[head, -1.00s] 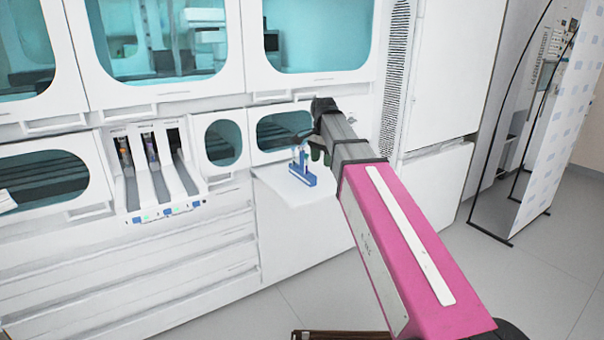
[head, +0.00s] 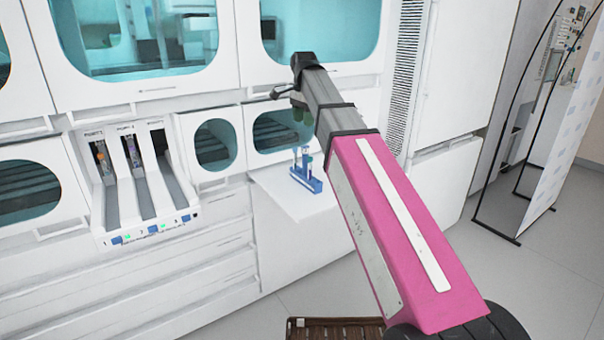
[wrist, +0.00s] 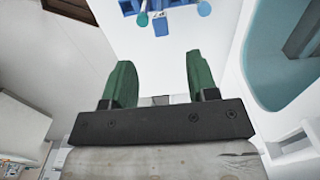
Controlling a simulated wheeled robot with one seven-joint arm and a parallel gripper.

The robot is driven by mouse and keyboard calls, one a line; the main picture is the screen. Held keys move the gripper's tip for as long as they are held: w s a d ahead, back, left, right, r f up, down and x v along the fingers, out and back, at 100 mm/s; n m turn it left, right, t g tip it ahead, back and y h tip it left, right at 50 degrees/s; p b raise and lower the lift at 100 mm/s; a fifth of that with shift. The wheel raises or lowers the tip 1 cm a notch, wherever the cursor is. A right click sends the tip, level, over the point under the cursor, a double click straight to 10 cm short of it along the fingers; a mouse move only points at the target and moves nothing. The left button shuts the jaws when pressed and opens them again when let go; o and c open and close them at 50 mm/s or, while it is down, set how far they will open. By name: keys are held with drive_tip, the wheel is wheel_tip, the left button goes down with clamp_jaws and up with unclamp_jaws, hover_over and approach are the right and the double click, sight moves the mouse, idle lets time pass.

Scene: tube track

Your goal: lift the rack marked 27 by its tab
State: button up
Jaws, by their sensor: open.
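A small blue rack (head: 306,180) holding upright tubes stands on a white fold-out shelf (head: 275,197). No number on it can be read in either view. In the wrist view part of the rack (wrist: 161,27) shows at the top edge, with teal-tipped tubes; the rest is cut off. My gripper (head: 303,113) is above the rack in the head view, apart from it. In the wrist view my gripper's two green fingers (wrist: 158,80) are spread, with nothing between them. I cannot make out the tab for certain.
A white cabinet wall with teal windows stands behind the shelf. A slotted port unit (head: 135,185) with racks in its lanes is at the left. A brown slatted thing (head: 335,329) is low in front. A banner stand (head: 540,150) is at the right. The shelf around the rack is mostly bare.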

sight(305, 146)
drive_tip(key=shift+w+d+f, duration=0.1)
drive_tip(key=shift+f, duration=2.6)
drive_tip(key=shift+d+f, duration=0.1)
drive_tip(key=shift+f, duration=2.6)
clamp_jaws()
